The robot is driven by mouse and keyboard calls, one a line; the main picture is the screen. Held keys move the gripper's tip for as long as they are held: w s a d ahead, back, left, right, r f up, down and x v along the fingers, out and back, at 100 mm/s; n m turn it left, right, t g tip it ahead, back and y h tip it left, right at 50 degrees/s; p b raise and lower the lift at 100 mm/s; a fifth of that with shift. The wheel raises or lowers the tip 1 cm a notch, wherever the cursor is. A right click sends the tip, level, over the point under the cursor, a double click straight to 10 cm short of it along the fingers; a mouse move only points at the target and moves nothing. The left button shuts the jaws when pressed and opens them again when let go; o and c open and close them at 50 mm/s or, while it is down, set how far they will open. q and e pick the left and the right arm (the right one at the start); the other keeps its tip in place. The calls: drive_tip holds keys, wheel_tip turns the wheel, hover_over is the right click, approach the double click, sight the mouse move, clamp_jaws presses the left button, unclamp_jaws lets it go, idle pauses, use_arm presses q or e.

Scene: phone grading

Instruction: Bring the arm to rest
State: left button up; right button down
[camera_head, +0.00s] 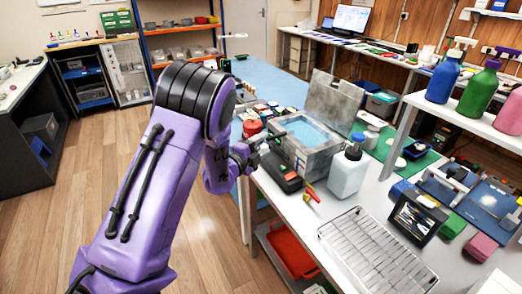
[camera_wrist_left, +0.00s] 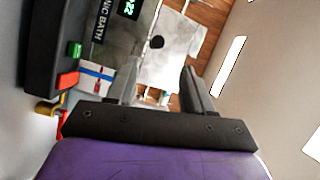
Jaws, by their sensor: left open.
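My purple left arm (camera_head: 180,130) reaches in from the left and bends down at its black-ringed joint. My left gripper (camera_head: 262,143) hangs by the near left corner of the grey ultrasonic bath (camera_head: 318,162). In the left wrist view the gripper (camera_wrist_left: 160,85) has its two fingers apart, and I see nothing held between them. The bath's dark label panel (camera_wrist_left: 112,18) with green digits shows at the top left of that view. I cannot tell whether the gripper touches the bath. My right gripper is not in view.
A white bottle (camera_head: 347,172) stands right of the bath, and a wire rack (camera_head: 377,252) lies in front. A dark unit with a red button (camera_wrist_left: 68,80) is close to the left finger. Open wooden floor (camera_head: 200,235) lies left of the bench.

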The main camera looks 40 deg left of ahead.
use_arm(q)
drive_tip(key=shift+s, duration=0.35)
